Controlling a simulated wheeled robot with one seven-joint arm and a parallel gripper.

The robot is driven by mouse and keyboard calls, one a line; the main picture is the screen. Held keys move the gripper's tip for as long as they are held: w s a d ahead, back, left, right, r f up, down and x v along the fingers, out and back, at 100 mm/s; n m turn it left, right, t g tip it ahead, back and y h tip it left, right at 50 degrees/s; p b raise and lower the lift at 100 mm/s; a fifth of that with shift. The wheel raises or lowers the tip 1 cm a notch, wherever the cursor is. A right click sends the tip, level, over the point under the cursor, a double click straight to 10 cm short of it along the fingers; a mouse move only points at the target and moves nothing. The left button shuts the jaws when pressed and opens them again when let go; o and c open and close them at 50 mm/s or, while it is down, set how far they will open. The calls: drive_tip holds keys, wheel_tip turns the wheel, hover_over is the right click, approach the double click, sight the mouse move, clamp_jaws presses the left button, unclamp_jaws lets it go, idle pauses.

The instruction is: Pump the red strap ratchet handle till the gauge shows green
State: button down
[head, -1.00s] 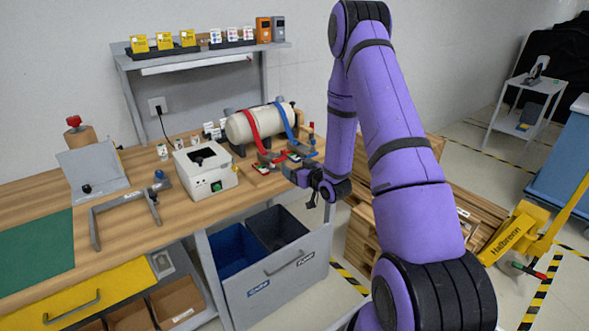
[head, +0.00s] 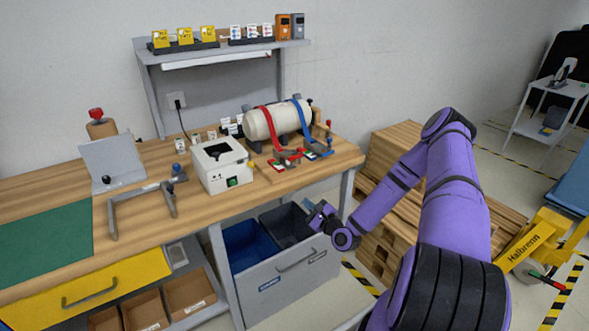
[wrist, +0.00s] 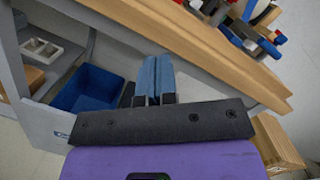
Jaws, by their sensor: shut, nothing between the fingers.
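A cream tank (head: 285,121) lies on its cradle at the back right of the bench, with a red strap (head: 268,126) and a blue strap (head: 304,116) over it. The red strap runs down to a ratchet (head: 287,157) with red parts near the bench's front edge. The blue strap's ratchet (head: 318,147) is just right of it. Their gauges are too small to read. My gripper (head: 316,216) is below the bench top, in front of the bins and apart from the ratchets. In the wrist view its fingers (wrist: 154,78) are together and empty.
The wooden bench edge (wrist: 200,50) runs above my fingers in the wrist view. A blue bin (head: 245,246) and a dark bin (head: 284,226) sit in the open drawer below. A white box (head: 222,166) stands left of the ratchets. Wooden pallets (head: 400,155) stand at the right.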

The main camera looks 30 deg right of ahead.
drive_tip(key=m+t+h, duration=0.1)
drive_tip(key=m, duration=0.4)
drive_tip(key=m+t+h, duration=0.1)
drive_tip(key=m, duration=0.3)
approach(287, 154)
drive_tip(key=f, duration=0.1)
drive_tip(key=a, duration=0.1)
drive_tip(key=f, duration=0.1)
drive_tip(key=shift+w+a+f, duration=0.2)
drive_tip(key=shift+w+f, duration=0.1)
drive_tip(key=shift+w+r, duration=0.25)
drive_tip(key=shift+r, duration=0.3)
drive_tip(key=shift+w+r, duration=0.3)
drive_tip(key=shift+r, duration=0.25)
drive_tip(key=shift+w+r, duration=0.45)
drive_tip(key=shift+r, duration=0.3)
drive_tip(key=shift+r, duration=0.1)
